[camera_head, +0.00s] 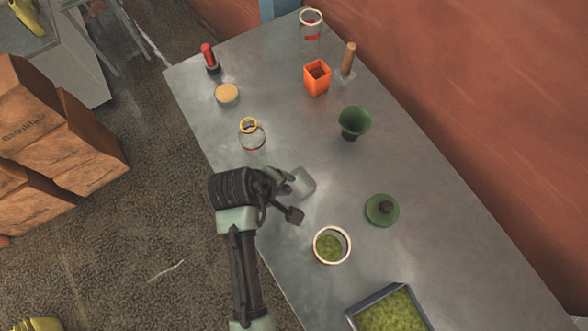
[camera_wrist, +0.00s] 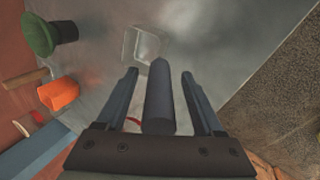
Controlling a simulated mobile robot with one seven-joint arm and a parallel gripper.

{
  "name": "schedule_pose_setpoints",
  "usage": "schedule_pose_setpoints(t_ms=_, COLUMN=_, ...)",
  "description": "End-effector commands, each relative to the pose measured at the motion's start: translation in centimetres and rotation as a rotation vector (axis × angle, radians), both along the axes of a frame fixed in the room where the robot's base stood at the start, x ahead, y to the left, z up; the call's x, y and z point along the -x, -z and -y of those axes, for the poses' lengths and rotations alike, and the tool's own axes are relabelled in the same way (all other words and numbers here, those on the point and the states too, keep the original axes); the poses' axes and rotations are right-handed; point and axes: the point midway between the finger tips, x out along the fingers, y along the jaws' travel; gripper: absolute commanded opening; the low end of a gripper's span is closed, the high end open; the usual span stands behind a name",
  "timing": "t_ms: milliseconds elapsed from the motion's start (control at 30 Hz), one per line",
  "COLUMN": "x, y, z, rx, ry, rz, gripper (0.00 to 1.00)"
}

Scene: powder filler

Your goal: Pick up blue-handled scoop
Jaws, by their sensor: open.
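The scoop has a clear, boxy head (camera_head: 304,183) lying on the metal table, just beyond my gripper (camera_head: 287,190) in the head view. In the wrist view the scoop head (camera_wrist: 142,47) is at the top centre. Its dark blue-grey handle (camera_wrist: 160,100) points back toward my palm. My gripper (camera_wrist: 160,78) is open, with one finger on each side of the handle. Gaps show between the handle and both fingers. In the head view my gripper mostly hides the handle. Whether the palm touches the handle end cannot be told.
On the metal table (camera_head: 320,285), a jar of green powder (camera_head: 331,245), green lid (camera_head: 382,210) and powder tray (camera_head: 395,312) lie nearby. A glass jar (camera_head: 251,137), green funnel (camera_head: 353,122), orange container (camera_head: 317,78) and wooden-handled tool (camera_head: 348,58) stand farther off.

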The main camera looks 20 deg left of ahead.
Motion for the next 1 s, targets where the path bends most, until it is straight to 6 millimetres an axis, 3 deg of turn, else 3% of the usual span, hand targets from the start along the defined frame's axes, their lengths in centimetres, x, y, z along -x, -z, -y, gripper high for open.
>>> schedule_pose_setpoints(t_ms=267, x=-0.17, y=0.36, z=0.05, rx=-0.001, ry=0.001, rz=0.001, gripper=0.69)
schedule_pose_setpoints(t_ms=667, x=-0.15, y=0.35, z=0.06, rx=0.000, ry=0.001, rz=0.001, gripper=0.01)
schedule_pose_setpoints(t_ms=1000, x=-0.13, y=0.34, z=0.06, rx=0.000, ry=0.000, rz=0.000, gripper=0.00)
